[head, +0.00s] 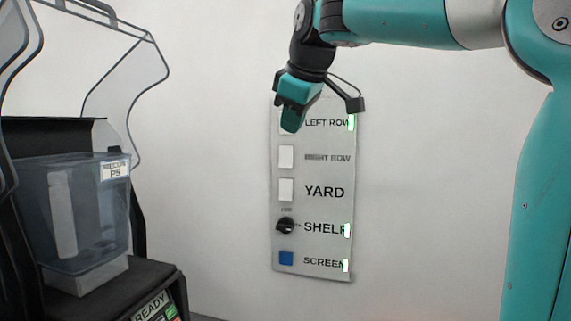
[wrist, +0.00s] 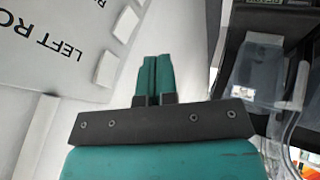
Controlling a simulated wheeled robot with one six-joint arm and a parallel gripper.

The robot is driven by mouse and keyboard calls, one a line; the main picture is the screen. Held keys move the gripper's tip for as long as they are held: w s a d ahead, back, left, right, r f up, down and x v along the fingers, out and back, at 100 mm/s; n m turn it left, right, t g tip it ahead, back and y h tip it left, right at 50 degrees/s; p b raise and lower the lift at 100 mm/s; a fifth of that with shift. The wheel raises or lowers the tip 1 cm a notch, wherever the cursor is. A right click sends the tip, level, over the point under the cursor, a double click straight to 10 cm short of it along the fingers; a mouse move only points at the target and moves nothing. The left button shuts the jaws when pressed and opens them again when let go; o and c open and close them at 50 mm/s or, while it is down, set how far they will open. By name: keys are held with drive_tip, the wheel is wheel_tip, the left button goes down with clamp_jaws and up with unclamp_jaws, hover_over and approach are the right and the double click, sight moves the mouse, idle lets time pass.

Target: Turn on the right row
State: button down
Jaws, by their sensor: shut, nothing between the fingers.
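A wall panel (head: 313,268) carries labelled controls. The right row switch (head: 286,157) is a white rocker beside a faint RIGHT ROW label (head: 327,158), with no lit indicator by it. The left row switch is mostly hidden behind my gripper in the head view; its indicator (head: 351,123) is lit. My gripper (head: 291,128) is shut and empty, in front of the panel's upper left, just above the right row switch. In the wrist view my gripper (wrist: 153,65) is beside the left row switch (wrist: 105,69) and the right row switch (wrist: 126,25); contact cannot be told.
Below are the white yard switch (head: 286,190), unlit, a black shelf knob (head: 286,226) and a blue screen button (head: 286,258), both with lit indicators. A dark machine with a clear bin (head: 85,215) stands at the left. The wall between is clear.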

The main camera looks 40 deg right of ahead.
sight(286, 160)
drive_tip(key=shift+w+d+f+p, duration=0.6)
drive_tip(key=shift+w+d+f, duration=0.2)
drive_tip(key=shift+w+f, duration=0.6)
drive_tip(key=shift+w+d+f+p, duration=0.6)
drive_tip(key=shift+w+d+f, duration=0.15)
drive_tip(key=shift+w+f, duration=0.65)
drive_tip(key=shift+w+d+f+p, duration=0.7)
drive_tip(key=shift+w+f, duration=0.45)
drive_tip(key=shift+f, duration=0.4)
drive_tip(key=shift+d, duration=0.15)
